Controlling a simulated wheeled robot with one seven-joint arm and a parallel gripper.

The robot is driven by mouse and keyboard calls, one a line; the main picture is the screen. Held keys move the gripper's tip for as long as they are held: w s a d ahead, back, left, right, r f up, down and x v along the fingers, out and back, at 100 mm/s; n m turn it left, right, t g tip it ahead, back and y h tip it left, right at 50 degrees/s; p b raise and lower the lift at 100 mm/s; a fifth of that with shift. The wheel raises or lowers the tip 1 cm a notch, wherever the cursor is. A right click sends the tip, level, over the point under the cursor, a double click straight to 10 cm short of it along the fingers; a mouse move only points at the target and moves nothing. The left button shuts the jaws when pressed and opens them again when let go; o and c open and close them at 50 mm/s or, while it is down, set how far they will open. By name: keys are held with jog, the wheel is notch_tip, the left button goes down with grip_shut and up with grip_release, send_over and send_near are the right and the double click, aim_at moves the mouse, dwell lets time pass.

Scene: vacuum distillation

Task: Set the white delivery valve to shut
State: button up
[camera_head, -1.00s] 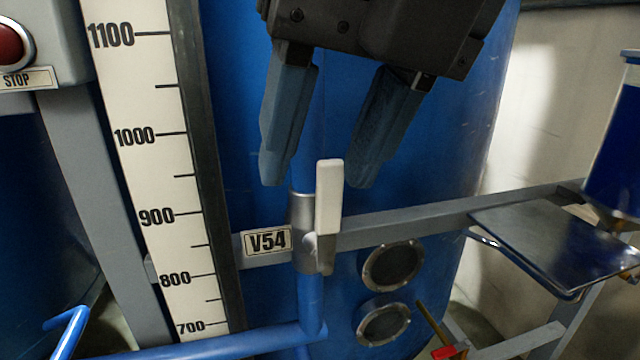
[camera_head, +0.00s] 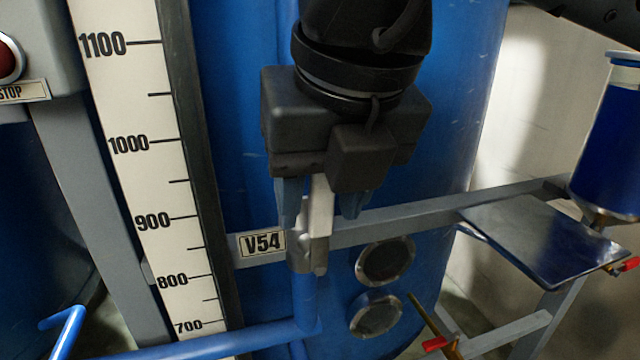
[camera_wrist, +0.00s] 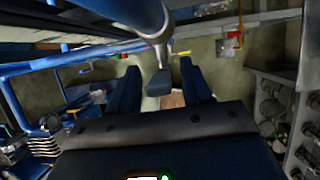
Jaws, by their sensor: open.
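The white delivery valve lever (camera_head: 320,225) stands upright along the blue vertical pipe, to the right of the V54 label (camera_head: 263,243). Its lower end meets the grey metal valve body (camera_head: 300,250). My gripper (camera_head: 322,208) points down over the lever, with one blue finger on each side of its upper part. The fingers are open, and the lever's top is hidden behind the gripper body. In the wrist view the two fingers (camera_wrist: 160,82) are apart, with the dark end of the lever (camera_wrist: 158,84) between them. I cannot tell whether either finger touches it.
A large blue tank (camera_head: 440,100) stands close behind. A grey rail (camera_head: 420,218) crosses at valve height. A scale board (camera_head: 150,180) rises to the left. A metal plate (camera_head: 545,235) juts out at right, and a blue pipe (camera_head: 220,345) runs below.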

jog(key=shift+c, duration=0.3)
grip_shut()
dwell(0.4)
